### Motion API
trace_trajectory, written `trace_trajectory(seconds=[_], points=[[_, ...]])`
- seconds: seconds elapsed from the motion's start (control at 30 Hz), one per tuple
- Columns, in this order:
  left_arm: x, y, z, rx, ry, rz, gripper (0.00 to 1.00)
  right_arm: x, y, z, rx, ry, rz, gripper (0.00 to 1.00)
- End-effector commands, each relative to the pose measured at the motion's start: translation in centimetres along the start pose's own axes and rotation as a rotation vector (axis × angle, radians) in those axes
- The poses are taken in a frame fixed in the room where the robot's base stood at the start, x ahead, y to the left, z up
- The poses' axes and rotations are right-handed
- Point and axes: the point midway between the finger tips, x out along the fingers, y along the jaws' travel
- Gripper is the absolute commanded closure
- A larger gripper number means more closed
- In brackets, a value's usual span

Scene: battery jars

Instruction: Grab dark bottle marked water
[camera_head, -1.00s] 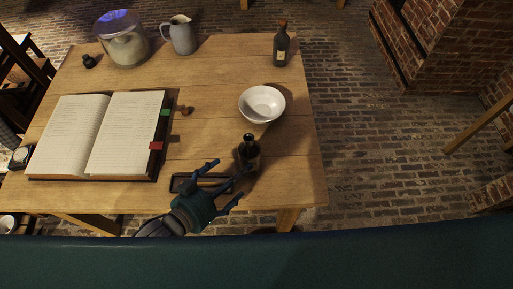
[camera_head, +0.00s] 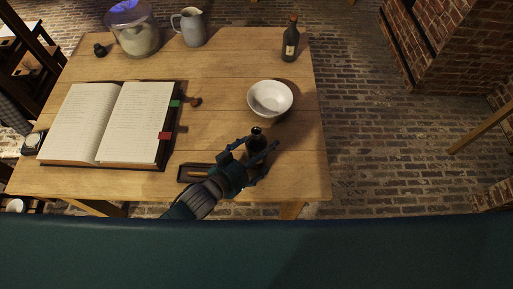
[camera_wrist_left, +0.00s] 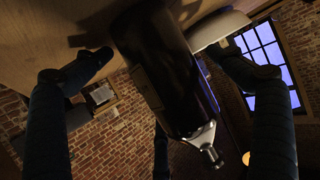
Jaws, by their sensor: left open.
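A dark bottle (camera_head: 257,138) stands near the front right part of the table. My left gripper (camera_head: 259,156) is open, with its fingers spread around this bottle's near side. In the left wrist view the dark bottle (camera_wrist_left: 165,70) appears large and tilted between the open fingers, its pale neck end pointing down. A second dark bottle (camera_head: 290,42), with a pale label, stands at the table's back right corner. I cannot read any label. My right gripper is not in view.
A white bowl (camera_head: 270,97) stands just behind the near bottle. A shallow dark tray (camera_head: 190,172) lies left of my gripper. A large open book (camera_head: 110,122) covers the left. A grey jug (camera_head: 191,27) and a glass jar (camera_head: 135,35) stand at the back.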

Motion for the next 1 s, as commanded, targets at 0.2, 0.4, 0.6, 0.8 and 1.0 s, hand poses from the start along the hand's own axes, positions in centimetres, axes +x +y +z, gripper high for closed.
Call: trace_trajectory(seconds=[0.2,0.4,0.6,0.8,1.0], points=[[0.0,0.0,0.0,0.000,0.000,0.000,0.33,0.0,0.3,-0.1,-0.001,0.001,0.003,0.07],[0.0,0.0,-0.2,0.001,0.004,0.000,0.69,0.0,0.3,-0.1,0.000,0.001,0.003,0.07],[0.0,0.0,-0.1,0.001,0.003,0.000,0.69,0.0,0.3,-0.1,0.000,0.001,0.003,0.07],[-0.1,0.0,-0.4,0.001,0.003,0.000,0.69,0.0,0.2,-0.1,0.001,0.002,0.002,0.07],[-0.5,0.0,-1.5,0.001,0.005,0.000,0.69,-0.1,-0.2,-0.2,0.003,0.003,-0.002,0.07]])
